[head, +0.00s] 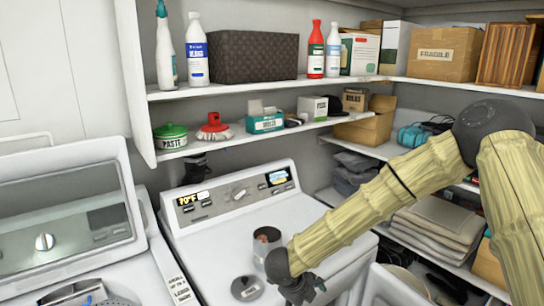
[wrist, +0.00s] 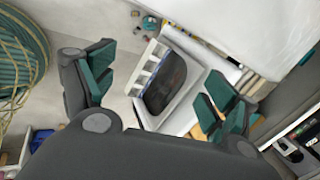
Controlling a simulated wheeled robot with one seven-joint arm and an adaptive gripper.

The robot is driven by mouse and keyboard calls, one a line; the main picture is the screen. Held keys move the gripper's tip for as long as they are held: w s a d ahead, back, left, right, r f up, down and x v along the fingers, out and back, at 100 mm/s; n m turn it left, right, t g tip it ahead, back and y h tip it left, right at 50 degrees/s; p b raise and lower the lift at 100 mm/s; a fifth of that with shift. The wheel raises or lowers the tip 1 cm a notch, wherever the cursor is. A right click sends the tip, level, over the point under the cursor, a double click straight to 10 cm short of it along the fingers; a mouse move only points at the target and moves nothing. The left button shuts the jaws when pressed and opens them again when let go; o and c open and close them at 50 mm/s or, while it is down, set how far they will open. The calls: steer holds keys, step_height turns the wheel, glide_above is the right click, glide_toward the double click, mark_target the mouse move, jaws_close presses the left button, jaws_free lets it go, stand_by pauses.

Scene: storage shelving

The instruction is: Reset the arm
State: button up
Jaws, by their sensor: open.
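My gripper (wrist: 160,88) is open in the wrist view, with its two green-padded fingers wide apart and nothing between the pads. In the head view my gripper (head: 302,290) is at the bottom centre, partly cut off by the frame edge, at the end of my tan-sleeved arm. It appears in front of the white washing machine (head: 215,245). A grey canister (head: 262,252) with brownish contents stands on the machine top, just left of my forearm. A round dark lid (head: 246,288) lies beside it.
Shelves above hold bottles, a dark woven box (head: 255,58) and cartons. Folded cloths (head: 440,220) are stacked on the right shelves under my arm. A second appliance with a raised lid (head: 65,215) is at left. The wrist view shows a white crate-like object (wrist: 170,85) below and a green coiled item (wrist: 18,50).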

steer(key=s+d+f+n+y+b, duration=0.1)
steer(key=s+d+f+n, duration=0.2)
steer(key=s+f+n, duration=0.55)
steer(key=s+d+f+n+y, duration=0.1)
steer(key=s+d+f+n, duration=0.4)
steer(key=f, duration=0.7)
steer(key=s+d+f+n+g, duration=0.1)
steer(key=s+n, duration=0.3)
steer(key=s, duration=0.4)
steer(key=s+d+f+n+g+y+b, duration=0.1)
steer(key=s+d+f+n, duration=0.1)
steer(key=s, duration=0.6)
steer(key=s+d+f+n+g+y, duration=0.1)
steer(key=s+f+n, duration=0.2)
steer(key=s+n, duration=0.4)
steer(key=shift+s+d+f+g, duration=0.3)
steer(key=shift+s, duration=0.6)
